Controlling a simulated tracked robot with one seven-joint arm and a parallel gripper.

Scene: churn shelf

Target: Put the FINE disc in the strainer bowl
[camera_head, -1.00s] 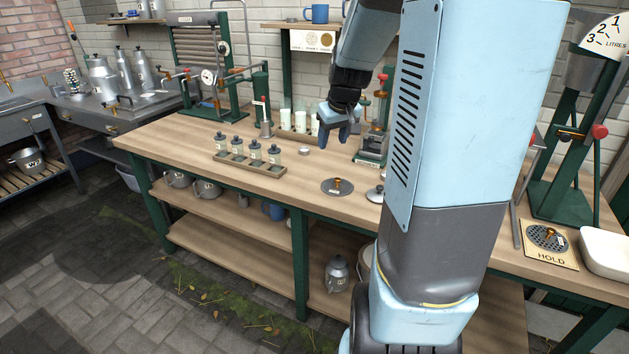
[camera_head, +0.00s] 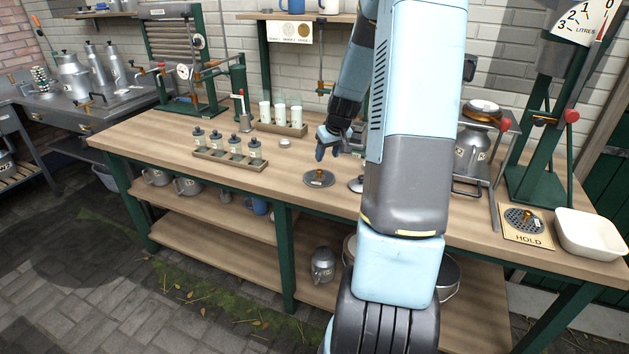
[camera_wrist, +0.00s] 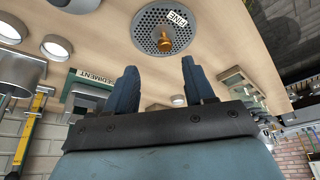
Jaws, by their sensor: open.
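The FINE disc (camera_wrist: 165,28) is a grey perforated disc with a brass knob and a white label reading FINE. In the head view it lies on the wooden bench (camera_head: 319,180). A can with a brass-coloured ring on top (camera_head: 482,107) stands at the right. I cannot tell whether that top is the strainer bowl.
Another perforated disc (camera_head: 523,217) lies on a HOLD board (camera_head: 535,240) beside a white tray (camera_head: 590,232). A rack of dark-capped bottles (camera_head: 230,160) and a rack of glasses (camera_head: 282,128) stand to the left. A lidded piece (camera_head: 356,184) sits close right of the FINE disc.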

